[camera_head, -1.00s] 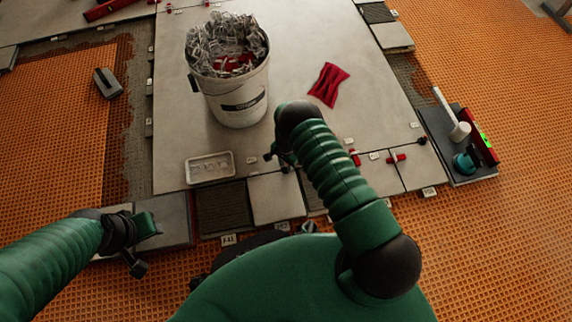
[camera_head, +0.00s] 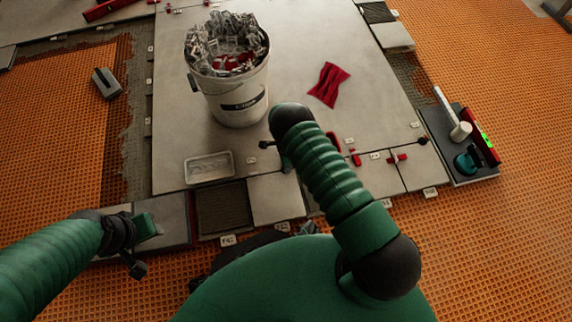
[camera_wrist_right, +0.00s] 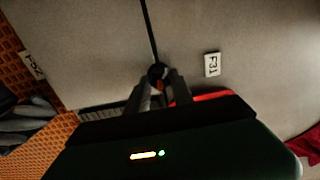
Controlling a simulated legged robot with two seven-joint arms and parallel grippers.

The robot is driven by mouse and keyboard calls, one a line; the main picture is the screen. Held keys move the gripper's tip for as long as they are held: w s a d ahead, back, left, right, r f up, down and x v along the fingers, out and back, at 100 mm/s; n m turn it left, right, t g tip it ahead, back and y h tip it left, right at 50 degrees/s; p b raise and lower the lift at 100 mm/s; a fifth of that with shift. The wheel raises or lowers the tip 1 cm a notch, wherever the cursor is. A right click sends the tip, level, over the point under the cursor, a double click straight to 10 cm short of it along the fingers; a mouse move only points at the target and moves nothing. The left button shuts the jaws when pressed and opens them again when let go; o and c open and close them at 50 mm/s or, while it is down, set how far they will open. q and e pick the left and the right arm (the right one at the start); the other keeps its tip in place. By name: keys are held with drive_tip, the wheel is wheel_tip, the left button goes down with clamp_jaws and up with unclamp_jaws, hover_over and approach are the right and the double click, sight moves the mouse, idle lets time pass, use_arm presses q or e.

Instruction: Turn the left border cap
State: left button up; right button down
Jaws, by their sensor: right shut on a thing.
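My right gripper (camera_wrist_right: 160,88) is shut on the left border cap (camera_wrist_right: 157,71), a small dark round piece with a bit of red beside it in the right wrist view. A thin dark line runs away from the cap; I cannot tell whether it is a rod or a tile joint. In the head view my right gripper (camera_head: 286,163) is low at the border tiles, and my forearm hides the cap. Other red caps (camera_head: 397,158) stand to the right. My left gripper (camera_head: 150,232) hovers over the front left tiles, its jaw opening unclear.
A white bucket (camera_head: 238,105) full of clips stands on the large slab. A clear tray (camera_head: 208,167) lies left of my right gripper. A red cloth (camera_head: 329,85) lies behind it. A dark board (camera_head: 432,120) with tools is at the right.

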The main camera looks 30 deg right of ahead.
drive_tip(key=shift+w, duration=0.1)
idle(0.3)
drive_tip(key=c, duration=1.1)
unclamp_jaws()
wheel_tip(320, 180, up, 17)
drive_tip(key=p, duration=0.9)
drive_tip(key=shift+p, duration=0.4)
drive_tip(key=shift+f, duration=0.1)
